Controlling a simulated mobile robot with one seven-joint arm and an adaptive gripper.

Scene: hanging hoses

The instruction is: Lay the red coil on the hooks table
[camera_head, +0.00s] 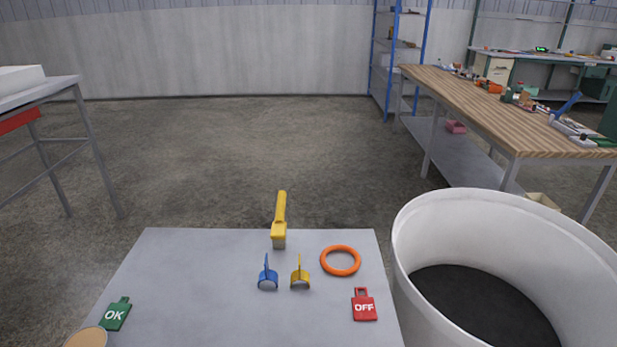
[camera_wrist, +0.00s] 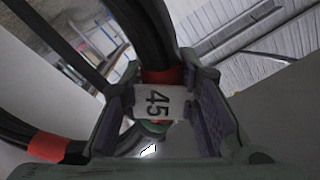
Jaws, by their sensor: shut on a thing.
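My gripper (camera_wrist: 165,115) shows only in the wrist view, its two jaws closed around a black hose (camera_wrist: 152,35). Red bands sit on the hose, one between the jaws and another (camera_wrist: 47,146) at the left. A white tag (camera_wrist: 160,103) reading "45" shows between the jaws. The hose runs out of the picture, so its full coil shape is hidden. In the head view, a grey table (camera_head: 200,270) stands in front of me. It holds a blue hook-like clip (camera_head: 268,280) and a yellow one (camera_head: 300,281). I cannot tell if this is the hooks table.
The grey table also holds an orange ring (camera_head: 340,261), a yellow-handled tool (camera_head: 279,215), a red OFF tag (camera_head: 364,305) and a green OK tag (camera_head: 116,314). A large white bin (camera_head: 420,225) stands right of it. A wooden workbench (camera_head: 480,100) is beyond.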

